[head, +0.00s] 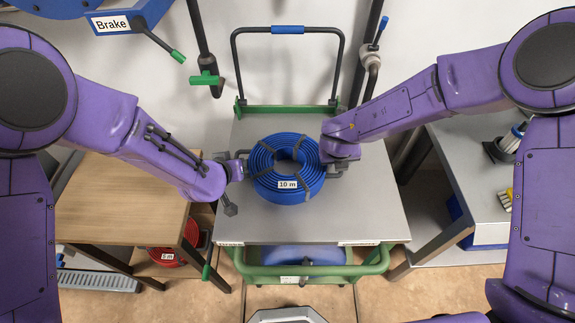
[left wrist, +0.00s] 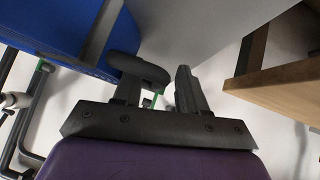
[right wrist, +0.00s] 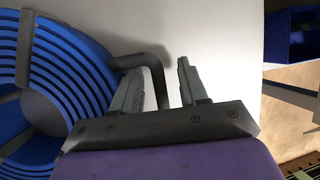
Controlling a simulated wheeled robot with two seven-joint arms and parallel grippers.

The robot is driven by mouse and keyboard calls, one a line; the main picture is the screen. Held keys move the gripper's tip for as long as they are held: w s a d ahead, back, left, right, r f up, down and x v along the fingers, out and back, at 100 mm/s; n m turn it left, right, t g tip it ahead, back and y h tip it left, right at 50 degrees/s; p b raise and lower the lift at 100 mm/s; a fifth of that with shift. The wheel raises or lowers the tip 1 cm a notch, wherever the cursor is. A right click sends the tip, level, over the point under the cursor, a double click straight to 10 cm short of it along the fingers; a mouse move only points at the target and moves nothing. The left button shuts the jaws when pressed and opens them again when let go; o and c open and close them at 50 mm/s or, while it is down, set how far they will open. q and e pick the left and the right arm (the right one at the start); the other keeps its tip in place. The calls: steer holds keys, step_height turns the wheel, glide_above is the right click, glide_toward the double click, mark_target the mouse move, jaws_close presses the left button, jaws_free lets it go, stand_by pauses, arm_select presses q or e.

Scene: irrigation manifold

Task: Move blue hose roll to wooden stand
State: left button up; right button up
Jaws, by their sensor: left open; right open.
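The blue hose roll (head: 288,190), labelled "10 m" and bound with dark straps, lies flat on the grey top of a green-framed cart (head: 365,215). It also shows in the left wrist view (left wrist: 70,30) and right wrist view (right wrist: 75,75). My left gripper (head: 235,183) is open at the roll's left side, with a dark handle (left wrist: 140,70) by its fingers. My right gripper (head: 335,163) is open at the right side, with a dark bent handle (right wrist: 150,65) reaching between its fingers. Contact cannot be told. The wooden stand (head: 120,200) is left of the cart; its top looks empty.
The cart's push handle (head: 288,30) rises behind the roll. A red hose roll (head: 178,250) sits below the stand, and another blue thing (head: 300,255) lies on the cart's lower level. A grey table (head: 470,165) with small items stands right. Pipes line the wall.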

arm_select(q)
jaws_close()
arm_select(e)
jaws_close()
arm_select(q)
steer(key=shift+r, duration=0.1)
arm_select(e)
steer(key=shift+r, duration=0.1)
stand_by(0.8)
